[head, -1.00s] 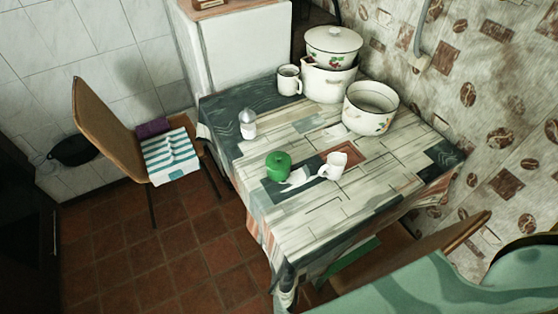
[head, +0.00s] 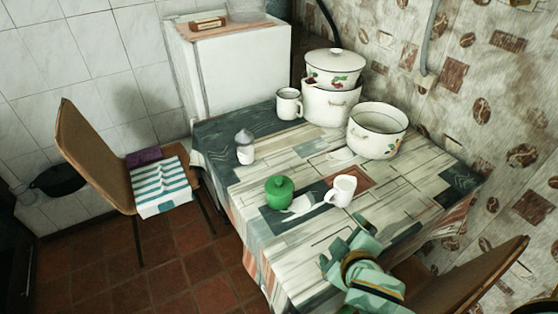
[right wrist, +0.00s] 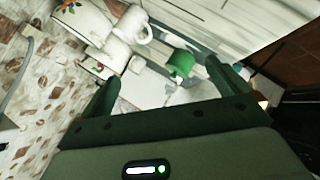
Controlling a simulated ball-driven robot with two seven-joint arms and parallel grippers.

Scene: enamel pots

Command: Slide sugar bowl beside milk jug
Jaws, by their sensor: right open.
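The green lidded sugar bowl (head: 279,192) stands on the table, left of the white milk jug (head: 342,190), with a gap between them. My right gripper (head: 344,243) is open and empty, in front of the jug on the near right side of the table. In the right wrist view, the green sugar bowl (right wrist: 181,64) shows beyond and between my right gripper's spread fingers (right wrist: 168,90). My left gripper is not in view.
A white flat item (head: 301,205) lies between bowl and jug. A grey-topped shaker (head: 245,148) stands farther back. A white mug (head: 289,104), stacked pots (head: 331,105) and an open pot (head: 377,133) stand at the back. The table's front left (head: 290,240) is clear.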

